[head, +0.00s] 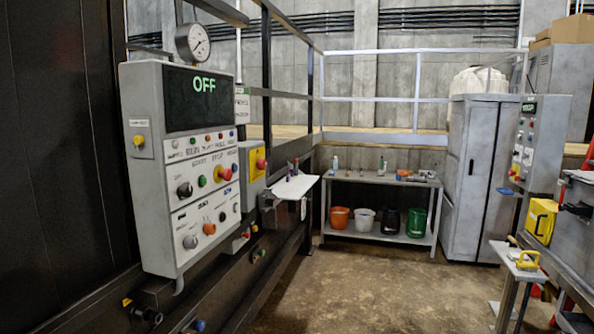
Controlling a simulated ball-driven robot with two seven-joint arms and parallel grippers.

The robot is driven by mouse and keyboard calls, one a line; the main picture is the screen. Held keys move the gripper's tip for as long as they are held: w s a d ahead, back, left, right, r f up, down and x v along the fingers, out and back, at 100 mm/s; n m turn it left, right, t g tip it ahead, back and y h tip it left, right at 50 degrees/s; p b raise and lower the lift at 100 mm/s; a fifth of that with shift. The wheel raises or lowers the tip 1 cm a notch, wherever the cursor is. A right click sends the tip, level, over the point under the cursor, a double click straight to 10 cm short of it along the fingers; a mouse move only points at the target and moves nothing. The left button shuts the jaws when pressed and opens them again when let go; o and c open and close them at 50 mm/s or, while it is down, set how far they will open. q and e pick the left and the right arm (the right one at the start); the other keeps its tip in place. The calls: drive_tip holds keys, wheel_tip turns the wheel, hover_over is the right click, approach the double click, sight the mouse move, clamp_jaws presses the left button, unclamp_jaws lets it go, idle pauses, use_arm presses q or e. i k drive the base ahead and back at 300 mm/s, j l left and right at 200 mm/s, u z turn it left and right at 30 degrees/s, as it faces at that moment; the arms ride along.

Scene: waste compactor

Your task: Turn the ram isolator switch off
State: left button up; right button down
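A grey control panel (180,165) stands at the left, its dark screen (204,97) showing green "OFF". Its face carries several knobs and buttons, including a black knob (185,189), a green button (202,181) and a red mushroom button (224,174). Just right of it, a grey box with a yellow plate (257,162) carries a red knob. Labels are too small to read, so I cannot tell for sure which control is the ram isolator switch or how it is set. Neither of my grippers is in view.
A pressure gauge (192,42) rises above the panel. A small white shelf (290,188) juts out beyond it. A bench (380,178) with buckets below and a grey cabinet (478,180) stand at the back. Another control box (541,140) and a yellow case (540,219) are at right. The middle floor is clear.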

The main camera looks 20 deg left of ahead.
sight(261, 163)
drive_tip(key=i, duration=2.7)
drive_tip(key=i+u, duration=0.1)
drive_tip(key=i, duration=0.4)
drive_tip(key=i+l+u, duration=0.15)
drive_tip(key=i, duration=0.35)
drive_tip(key=i+l+u, duration=0.1)
drive_tip(key=i, duration=0.35)
drive_tip(key=i+l+u, duration=0.1)
drive_tip(key=i, duration=0.4)
